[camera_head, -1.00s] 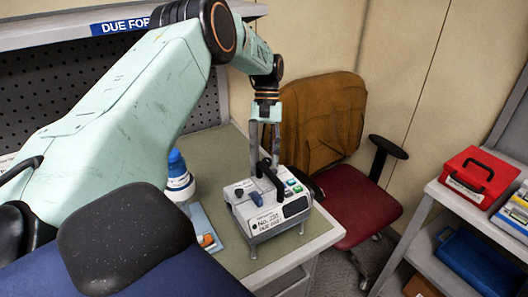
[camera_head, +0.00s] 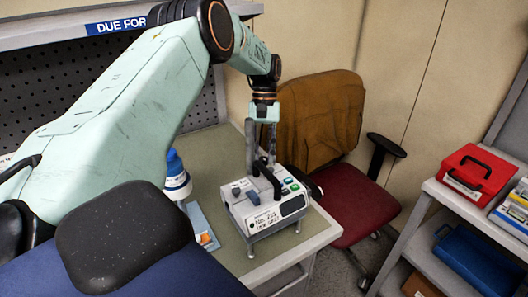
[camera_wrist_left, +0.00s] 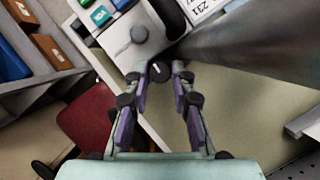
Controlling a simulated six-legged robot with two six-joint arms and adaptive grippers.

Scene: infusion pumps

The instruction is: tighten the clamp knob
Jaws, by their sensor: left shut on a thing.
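The white infusion pump (camera_head: 262,215) stands on the bench, with a black carry handle and a blue lever on it. My left gripper (camera_head: 262,160) reaches down from above to the back of the pump. In the left wrist view the left gripper (camera_wrist_left: 161,74) has its fingertips on either side of a small round black knob (camera_wrist_left: 160,72) with a white mark, and is shut on it. The knob sits beside the pump's edge. The fingers hide its sides, and its clamp cannot be made out. My right gripper is in no view.
A thick grey cylinder (camera_wrist_left: 245,38) runs close to the fingers in the left wrist view. A blue-and-white bottle (camera_head: 177,176) stands left of the pump. A red chair (camera_head: 355,200) stands behind the bench. A shelf with a red case (camera_head: 478,172) is at the right.

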